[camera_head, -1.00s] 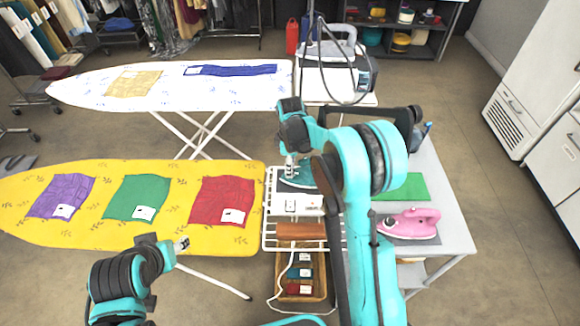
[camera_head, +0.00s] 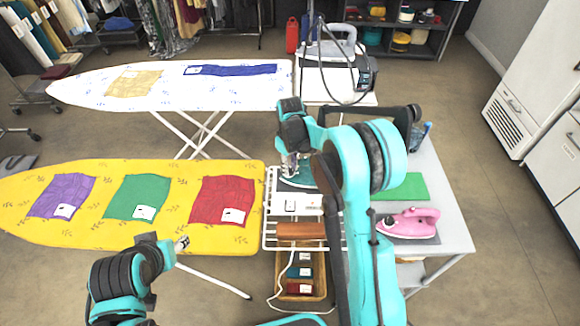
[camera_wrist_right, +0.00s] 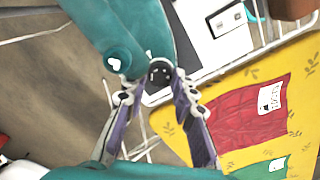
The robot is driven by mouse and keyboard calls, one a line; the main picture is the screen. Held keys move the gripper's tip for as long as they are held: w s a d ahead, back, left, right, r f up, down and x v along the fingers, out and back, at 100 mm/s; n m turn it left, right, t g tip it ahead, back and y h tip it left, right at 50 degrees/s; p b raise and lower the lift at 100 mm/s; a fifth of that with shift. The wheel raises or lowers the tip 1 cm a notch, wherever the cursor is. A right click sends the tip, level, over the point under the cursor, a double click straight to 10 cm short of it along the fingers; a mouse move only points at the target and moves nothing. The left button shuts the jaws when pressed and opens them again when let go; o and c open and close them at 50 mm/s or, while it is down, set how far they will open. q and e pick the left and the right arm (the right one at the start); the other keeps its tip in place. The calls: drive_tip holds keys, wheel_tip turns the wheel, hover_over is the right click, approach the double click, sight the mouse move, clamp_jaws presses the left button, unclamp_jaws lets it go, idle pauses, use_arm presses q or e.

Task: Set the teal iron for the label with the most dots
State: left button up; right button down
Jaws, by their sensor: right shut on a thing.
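The teal iron (camera_head: 299,182) rests on the rack beside the yellow ironing board, partly hidden by my right arm. My right gripper (camera_head: 290,175) points down onto it. In the right wrist view, the teal iron (camera_wrist_right: 125,38) fills the upper part, and my right gripper (camera_wrist_right: 160,78) is shut on its small dark dial (camera_wrist_right: 160,71). A red cloth (camera_head: 222,200), a green cloth (camera_head: 137,197) and a purple cloth (camera_head: 62,194) lie on the yellow board, each with a white label. The dots are too small to count. My left gripper (camera_head: 182,244) is over the board's front edge; its opening is unclear.
The pink iron (camera_head: 409,223) stands on a grey mat on the white table (camera_head: 455,232), near a green mat (camera_head: 402,187). A wooden box (camera_head: 319,289) with small labelled cloths is below the rack. A white ironing board (camera_head: 150,98) with two cloths stands behind.

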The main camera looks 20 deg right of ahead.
idle(0.4)
drive_tip(key=c, duration=1.2)
unclamp_jaws()
drive_tip(key=shift+r, duration=0.1)
wheel_tip(320, 180, up, 12)
drive_tip(key=shift+f, duration=0.1)
